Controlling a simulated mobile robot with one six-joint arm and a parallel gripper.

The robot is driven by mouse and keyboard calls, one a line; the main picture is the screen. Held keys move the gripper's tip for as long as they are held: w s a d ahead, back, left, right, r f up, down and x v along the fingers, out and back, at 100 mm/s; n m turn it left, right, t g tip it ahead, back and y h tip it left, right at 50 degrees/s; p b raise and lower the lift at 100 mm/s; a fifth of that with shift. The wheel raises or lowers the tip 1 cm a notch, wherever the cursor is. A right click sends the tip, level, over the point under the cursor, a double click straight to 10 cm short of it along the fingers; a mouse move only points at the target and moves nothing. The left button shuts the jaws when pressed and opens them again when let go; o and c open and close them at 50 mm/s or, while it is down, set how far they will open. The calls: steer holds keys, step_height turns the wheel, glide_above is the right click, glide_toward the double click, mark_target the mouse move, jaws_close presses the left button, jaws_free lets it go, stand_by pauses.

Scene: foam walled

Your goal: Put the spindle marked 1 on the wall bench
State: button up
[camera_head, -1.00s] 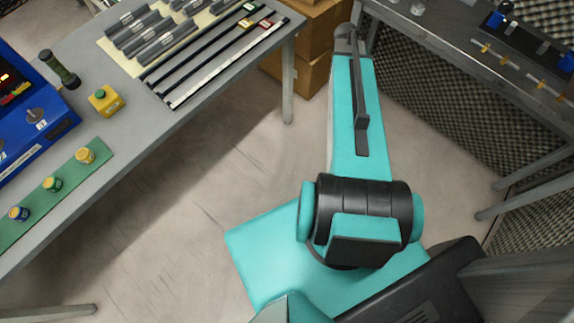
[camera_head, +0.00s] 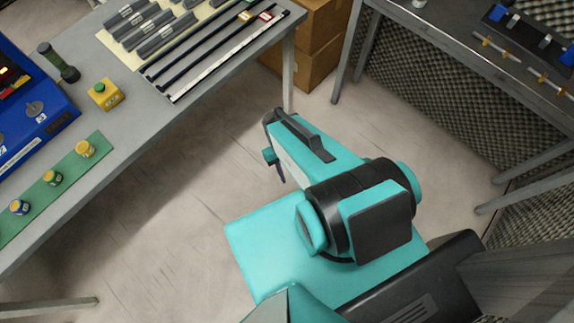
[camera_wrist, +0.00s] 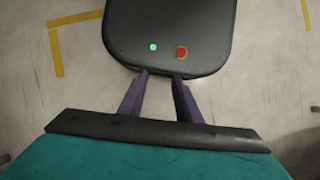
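My gripper (camera_wrist: 161,75) shows in the wrist view with its two dark purple fingers apart and nothing between them. In the head view part of it (camera_head: 280,174) shows beyond the arm, over bare floor and clear of both benches. The right bench (camera_head: 455,57), beside the textured foam wall, carries thin pieces with orange ends (camera_head: 492,46); no number is readable there either.
The left bench also holds a blue control box (camera_head: 35,108), a yellow button box (camera_head: 105,95), a green strip (camera_head: 62,195) with small yellow-topped pieces, and grey racks with long rails. Cardboard boxes (camera_head: 305,45) stand between the benches. The floor between is clear.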

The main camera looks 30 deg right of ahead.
steer(key=shift+g, duration=0.3)
steer(key=s+a, duration=0.1)
steer(key=s+a+f, duration=0.1)
steer(key=s, duration=0.1)
steer(key=shift+s+a, duration=0.15)
steer(key=shift+s, duration=0.15)
steer(key=shift+f+b, duration=0.3)
steer(key=shift+b, duration=0.05)
